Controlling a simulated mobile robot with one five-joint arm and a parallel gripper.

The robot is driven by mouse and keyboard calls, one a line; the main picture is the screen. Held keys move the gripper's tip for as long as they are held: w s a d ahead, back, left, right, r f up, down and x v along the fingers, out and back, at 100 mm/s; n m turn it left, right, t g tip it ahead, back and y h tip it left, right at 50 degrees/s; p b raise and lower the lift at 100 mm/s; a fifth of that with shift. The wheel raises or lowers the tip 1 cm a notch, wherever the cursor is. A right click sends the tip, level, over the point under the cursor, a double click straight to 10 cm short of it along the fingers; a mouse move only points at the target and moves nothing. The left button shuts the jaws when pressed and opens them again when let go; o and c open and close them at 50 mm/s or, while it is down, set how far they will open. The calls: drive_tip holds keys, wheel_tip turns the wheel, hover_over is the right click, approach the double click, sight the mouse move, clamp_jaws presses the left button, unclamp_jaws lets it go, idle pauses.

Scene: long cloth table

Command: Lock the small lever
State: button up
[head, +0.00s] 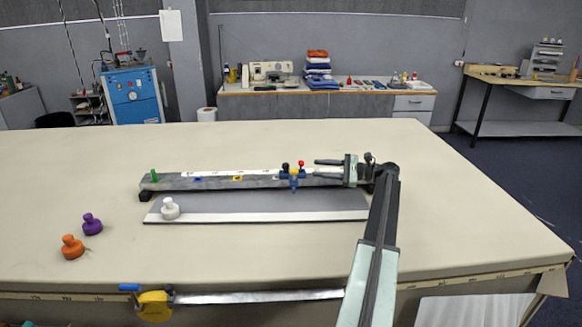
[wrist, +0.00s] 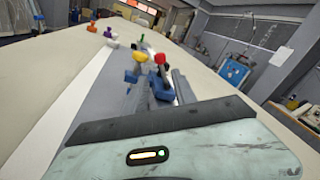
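A blue clamp-like fitting (head: 293,181) sits on the long grey rail (head: 215,184). It carries a short lever with a red knob (head: 301,163), a black knob (head: 285,166) and a yellow part (head: 294,170). Which one is the small lever is not clear. In the wrist view the red knob (wrist: 160,58) stands up on a dark stem, with the yellow part (wrist: 138,56) to its left. My gripper (head: 315,168) is just right of the fitting, pointing left along the rail. Its fingers are apart with nothing seen held; whether they touch the fitting is unclear.
A green knob (head: 155,175) stands at the rail's left end. A white knobbed weight (head: 170,208) is on the grey plate (head: 265,206) in front. Purple (head: 92,224) and orange (head: 72,247) weights lie left. The back of the table is clear.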

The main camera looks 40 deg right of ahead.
sight(301, 166)
drive_tip(key=x, duration=0.7)
drive_tip(key=shift+w+r, duration=0.1)
drive_tip(key=shift+w, duration=0.2)
clamp_jaws()
